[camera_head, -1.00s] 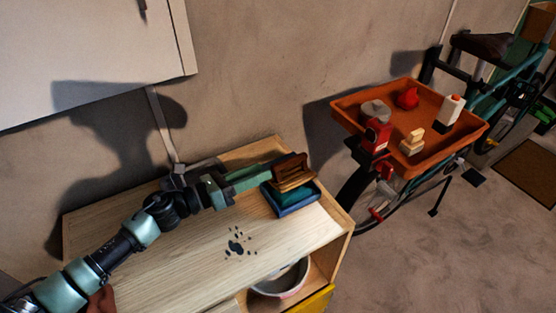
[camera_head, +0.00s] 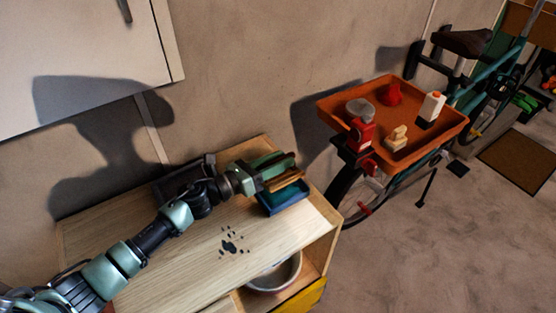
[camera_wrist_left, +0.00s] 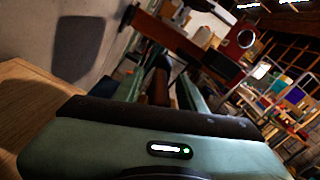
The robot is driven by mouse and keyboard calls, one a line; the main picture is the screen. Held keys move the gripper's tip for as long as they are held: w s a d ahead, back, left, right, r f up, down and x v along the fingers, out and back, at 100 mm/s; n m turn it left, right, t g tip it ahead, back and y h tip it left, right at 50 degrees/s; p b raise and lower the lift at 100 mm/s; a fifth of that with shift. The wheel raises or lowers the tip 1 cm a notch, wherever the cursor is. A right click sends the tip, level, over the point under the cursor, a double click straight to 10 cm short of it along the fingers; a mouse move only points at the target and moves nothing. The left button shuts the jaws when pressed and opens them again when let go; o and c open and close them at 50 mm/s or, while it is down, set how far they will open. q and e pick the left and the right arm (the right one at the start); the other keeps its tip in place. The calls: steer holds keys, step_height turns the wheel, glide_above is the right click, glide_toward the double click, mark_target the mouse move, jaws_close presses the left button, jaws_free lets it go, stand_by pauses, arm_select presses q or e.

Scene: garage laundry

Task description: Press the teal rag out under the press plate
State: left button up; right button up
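The press plate (camera_head: 288,181) is a light wooden slab whose dark brown handle is mostly hidden by my left gripper. It is over a blue tray (camera_head: 284,209) at the right end of the wooden bench. The teal rag (camera_head: 277,197) shows in the tray below the plate; whether they touch is unclear. My left gripper (camera_head: 284,163) reaches across the plate with its fingers on either side of the handle. In the left wrist view, brown (camera_wrist_left: 158,88) shows between the fingers, with a dark gap beside it, so they look open. My right gripper is out of view.
The wooden bench (camera_head: 165,255) has dark spots (camera_head: 232,246) in front of the tray. A metal bowl (camera_head: 276,274) sits on the shelf below. A dark object (camera_head: 183,178) stands behind my arm. An orange tray (camera_head: 400,92) with several items is on the bicycle at right.

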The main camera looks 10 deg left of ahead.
arm_select(q)
steer(key=shift+d, duration=0.1)
jaws_close()
steer(key=shift+f, duration=0.1)
stand_by(1.1)
